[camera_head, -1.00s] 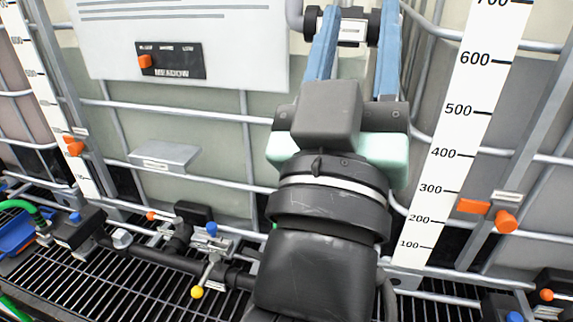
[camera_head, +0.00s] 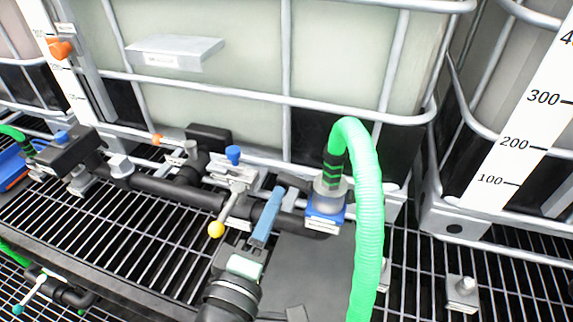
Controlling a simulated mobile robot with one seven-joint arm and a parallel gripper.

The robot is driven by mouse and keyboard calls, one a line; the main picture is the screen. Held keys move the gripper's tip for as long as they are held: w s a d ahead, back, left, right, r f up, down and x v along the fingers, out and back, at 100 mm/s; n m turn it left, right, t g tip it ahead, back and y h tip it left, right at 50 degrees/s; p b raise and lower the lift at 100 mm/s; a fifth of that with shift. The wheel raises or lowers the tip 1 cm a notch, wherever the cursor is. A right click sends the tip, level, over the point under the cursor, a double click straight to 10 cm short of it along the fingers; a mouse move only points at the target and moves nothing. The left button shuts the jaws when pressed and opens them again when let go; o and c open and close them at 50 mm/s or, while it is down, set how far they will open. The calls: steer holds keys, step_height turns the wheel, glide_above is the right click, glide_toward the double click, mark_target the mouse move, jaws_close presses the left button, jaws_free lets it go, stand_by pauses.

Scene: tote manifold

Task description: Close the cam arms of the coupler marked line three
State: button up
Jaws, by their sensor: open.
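A grey coupler (camera_head: 331,190) on the end of a green hose (camera_head: 368,210) sits upright on a blue base (camera_head: 325,214) with a small white label at right of centre. The label is too small to read, so I cannot tell whether this is line three. Its cam arms are not clearly visible. My gripper (camera_head: 272,205) reaches up from the bottom centre, just left of the coupler and apart from it. It is open and empty. One blue finger shows clearly; the other is not clearly seen.
A valve lever with a yellow ball (camera_head: 216,229) and a blue knob (camera_head: 233,153) stand close left of my gripper. A black pipe (camera_head: 165,187) runs left over the grating. A caged tote (camera_head: 250,60) rises behind. The green hose hangs right of the coupler.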

mark_target(288, 175)
steer(key=p+x, duration=0.1)
steer(key=x, duration=0.9)
steer(key=shift+w, duration=0.15)
jaws_close()
